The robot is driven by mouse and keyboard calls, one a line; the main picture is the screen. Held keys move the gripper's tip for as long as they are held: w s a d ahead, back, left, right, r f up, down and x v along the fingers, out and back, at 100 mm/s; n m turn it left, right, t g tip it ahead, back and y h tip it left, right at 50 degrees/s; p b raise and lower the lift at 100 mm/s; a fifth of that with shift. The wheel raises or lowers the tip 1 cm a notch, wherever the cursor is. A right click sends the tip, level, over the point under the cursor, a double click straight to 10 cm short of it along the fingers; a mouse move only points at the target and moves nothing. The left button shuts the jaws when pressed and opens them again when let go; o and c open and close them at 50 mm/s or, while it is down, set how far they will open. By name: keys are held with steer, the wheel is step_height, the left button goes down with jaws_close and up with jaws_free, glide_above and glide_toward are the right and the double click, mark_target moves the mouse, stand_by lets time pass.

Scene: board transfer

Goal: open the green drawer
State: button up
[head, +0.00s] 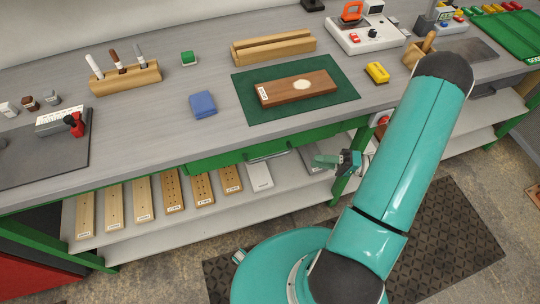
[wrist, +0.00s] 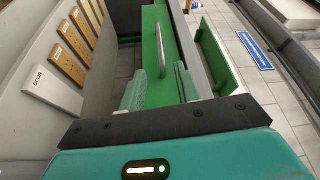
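The green drawer (head: 222,158) is under the front edge of the workbench, and its front looks flush with the bench frame. Its pale bar handle (head: 268,155) is on the drawer front. In the wrist view the green drawer front (wrist: 151,22) carries the metal handle (wrist: 161,50), which lies ahead of my fingers and in line with the gap between them. My gripper (wrist: 160,86) is open and empty, with one teal finger on each side of the gap. In the head view my gripper (head: 322,161) is to the right of the handle, apart from it.
A lower shelf (head: 160,232) below the drawer holds several labelled wooden boards and a white board (head: 259,176). A green bench leg (head: 345,180) stands close to my gripper. On the bench, a brown board (head: 320,82) lies on a green mat (head: 247,105).

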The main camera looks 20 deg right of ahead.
steer(key=x, duration=1.3)
steer(key=shift+w+a, duration=0.2)
steer(key=shift+a, duration=0.15)
jaws_close()
